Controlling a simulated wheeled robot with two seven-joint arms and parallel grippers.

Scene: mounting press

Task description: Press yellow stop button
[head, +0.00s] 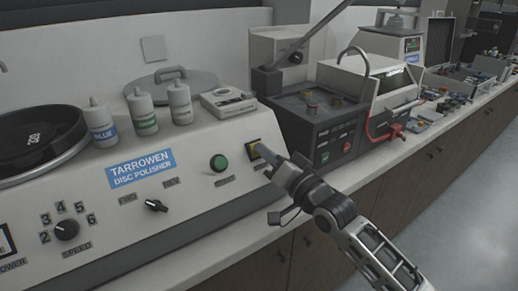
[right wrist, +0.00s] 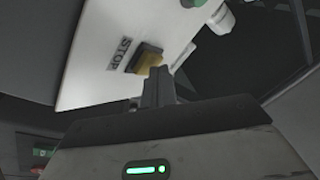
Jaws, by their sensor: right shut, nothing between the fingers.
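The yellow stop button (head: 254,151) sits in a dark square surround on the sloped front panel of the white disc polisher (head: 225,215), right of a green button (head: 219,162). My right gripper (head: 264,152) is shut and empty, its fingertips at the right side of the yellow button and partly covering it. In the right wrist view the yellow button (right wrist: 150,62) shows beside the STOP label, with the shut fingertips (right wrist: 158,70) right at its lower edge. I cannot tell whether they touch it. My left gripper is not in view.
A dark mounting press (head: 320,125) with a red cable stands just right of the polisher. Labelled bottles (head: 142,112) and a small white box (head: 228,102) stand on top of the polisher. Knobs sit on its panel. The floor at the right is clear.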

